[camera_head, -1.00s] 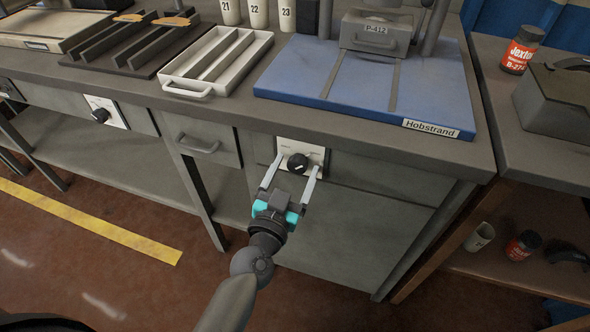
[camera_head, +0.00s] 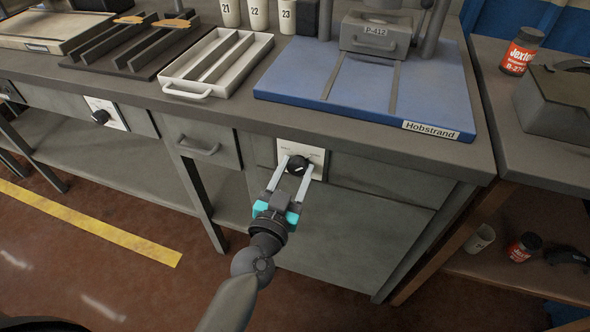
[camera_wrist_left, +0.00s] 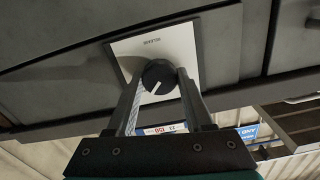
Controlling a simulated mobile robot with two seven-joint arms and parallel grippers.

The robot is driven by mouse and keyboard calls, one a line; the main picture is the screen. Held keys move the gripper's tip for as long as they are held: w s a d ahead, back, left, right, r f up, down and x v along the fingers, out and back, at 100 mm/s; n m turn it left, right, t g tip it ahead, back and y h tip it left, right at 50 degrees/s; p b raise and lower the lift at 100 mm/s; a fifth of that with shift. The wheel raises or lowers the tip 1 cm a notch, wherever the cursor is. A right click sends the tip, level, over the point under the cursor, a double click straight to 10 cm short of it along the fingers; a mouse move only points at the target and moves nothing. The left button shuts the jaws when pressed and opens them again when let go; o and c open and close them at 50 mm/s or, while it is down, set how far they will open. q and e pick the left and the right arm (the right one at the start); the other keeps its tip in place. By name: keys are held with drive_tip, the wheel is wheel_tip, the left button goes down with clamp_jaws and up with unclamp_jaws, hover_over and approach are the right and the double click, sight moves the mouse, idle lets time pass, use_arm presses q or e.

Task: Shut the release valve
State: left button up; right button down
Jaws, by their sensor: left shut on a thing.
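A black round knob (camera_head: 298,165) with a white pointer line sits on a white square plate (camera_head: 315,157) on the bench front, below the blue press base. In the left wrist view the knob (camera_wrist_left: 159,77) sits on the plate (camera_wrist_left: 188,50), its pointer slanting. My left gripper (camera_head: 294,169) reaches up from below and is shut on the knob, one finger at each side. In the left wrist view its fingers (camera_wrist_left: 158,84) touch the knob's sides. My right gripper is not in view.
A similar black knob on a white plate (camera_head: 101,116) is further left on the bench front. A drawer with a handle (camera_head: 199,148) lies between them. The blue press base (camera_head: 430,95), labelled Hobstrand, stands above. A side shelf (camera_head: 520,262) is at right.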

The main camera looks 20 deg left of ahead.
use_arm(q)
clamp_jaws()
